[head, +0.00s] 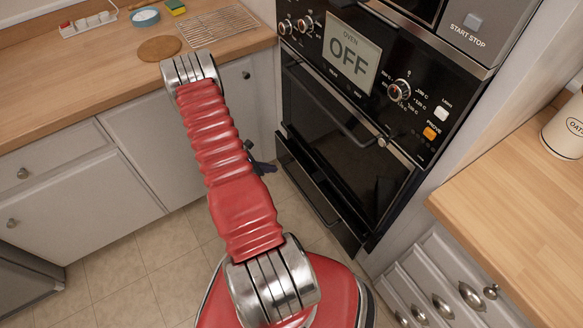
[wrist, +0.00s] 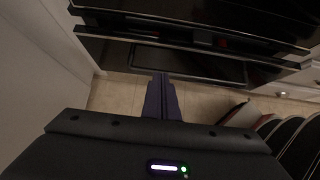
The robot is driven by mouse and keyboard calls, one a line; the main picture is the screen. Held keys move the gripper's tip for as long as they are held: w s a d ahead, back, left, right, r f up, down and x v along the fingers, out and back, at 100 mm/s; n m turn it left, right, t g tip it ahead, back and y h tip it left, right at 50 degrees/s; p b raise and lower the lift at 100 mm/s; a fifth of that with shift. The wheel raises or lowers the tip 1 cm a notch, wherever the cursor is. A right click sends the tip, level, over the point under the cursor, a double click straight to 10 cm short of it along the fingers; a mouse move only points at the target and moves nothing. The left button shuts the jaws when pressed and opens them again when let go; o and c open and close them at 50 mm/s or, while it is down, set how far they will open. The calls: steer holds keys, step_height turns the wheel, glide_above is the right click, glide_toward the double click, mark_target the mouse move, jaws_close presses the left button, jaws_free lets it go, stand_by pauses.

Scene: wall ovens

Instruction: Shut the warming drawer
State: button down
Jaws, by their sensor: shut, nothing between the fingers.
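The warming drawer (head: 318,198) is the low black drawer beneath the oven door. It stands pulled out a little from the oven in the head view. In the wrist view the drawer (wrist: 205,66) shows its dark front below the oven, with a narrow gap behind its top edge. My gripper (head: 271,168) is in front of the drawer, mostly hidden behind my red arm in the head view. In the wrist view my gripper (wrist: 161,78) has its dark purple fingers together, empty, pointing at the drawer front. I cannot tell whether the tips touch it.
The oven door (head: 345,135) above the drawer is closed, and its display reads OFF. A wooden counter with grey cabinets (head: 135,155) stands at left, with a wire rack (head: 218,24) on it. A right counter (head: 520,200) stands over several drawers. Tiled floor (head: 120,285) is clear.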

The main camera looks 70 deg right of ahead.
steer(key=shift+s+f, duration=0.1)
glide_toward(300, 167)
steer(key=x, duration=0.4)
steer(key=shift+a+f, duration=0.25)
steer(key=shift+a, duration=0.15)
steer(key=shift+s+d, duration=0.4)
steer(key=shift+d, duration=0.25)
